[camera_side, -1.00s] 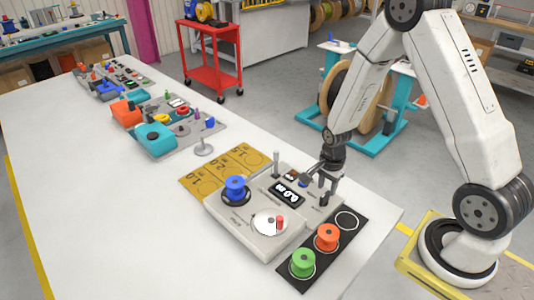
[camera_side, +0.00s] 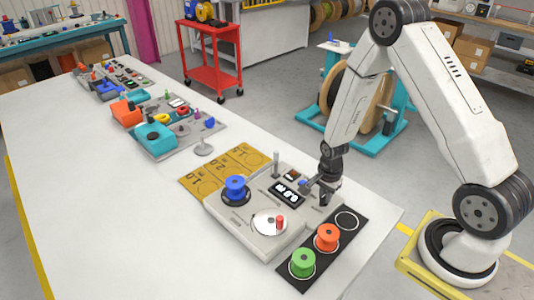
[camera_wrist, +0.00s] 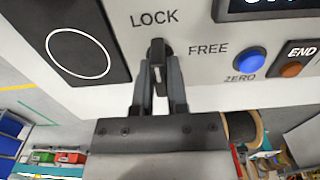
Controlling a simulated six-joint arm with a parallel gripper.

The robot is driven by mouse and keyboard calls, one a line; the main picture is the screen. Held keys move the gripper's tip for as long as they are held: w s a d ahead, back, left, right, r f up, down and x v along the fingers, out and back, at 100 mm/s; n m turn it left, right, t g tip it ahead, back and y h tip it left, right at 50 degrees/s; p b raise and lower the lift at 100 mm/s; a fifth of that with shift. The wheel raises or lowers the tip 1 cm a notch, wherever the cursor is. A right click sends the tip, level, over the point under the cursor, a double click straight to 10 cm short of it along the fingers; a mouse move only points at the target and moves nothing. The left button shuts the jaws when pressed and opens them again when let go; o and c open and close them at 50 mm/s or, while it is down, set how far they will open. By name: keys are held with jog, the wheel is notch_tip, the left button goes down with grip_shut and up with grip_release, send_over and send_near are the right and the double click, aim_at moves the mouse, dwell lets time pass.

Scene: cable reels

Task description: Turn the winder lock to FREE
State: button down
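The winder lock (camera_wrist: 157,66) is a small dark knob with a lighter front face on the pale winder panel, seen in the wrist view. It stands upright in the picture, nearest the printed word LOCK; the word FREE is to its right. My gripper (camera_wrist: 160,80) has one finger on each side of the knob, very close to it. I cannot tell whether the fingers press on it. In the side view my gripper (camera_side: 324,200) is low over the right end of the winder (camera_side: 243,232), and hides the knob.
A blue ZERO button (camera_wrist: 250,61) and an END button (camera_wrist: 291,69) are right of the lock. A black mat (camera_side: 294,273) with a green spool (camera_side: 303,263) and an orange spool (camera_side: 327,237) lies beside the winder. A blue spool (camera_side: 235,187) sits on the winder. The table's left side is clear.

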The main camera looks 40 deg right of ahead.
jog(key=shift+m, duration=0.3)
jog(key=m, duration=0.8)
jog(key=shift+m, duration=4.9)
jog(key=c, duration=0.7)
grip_release()
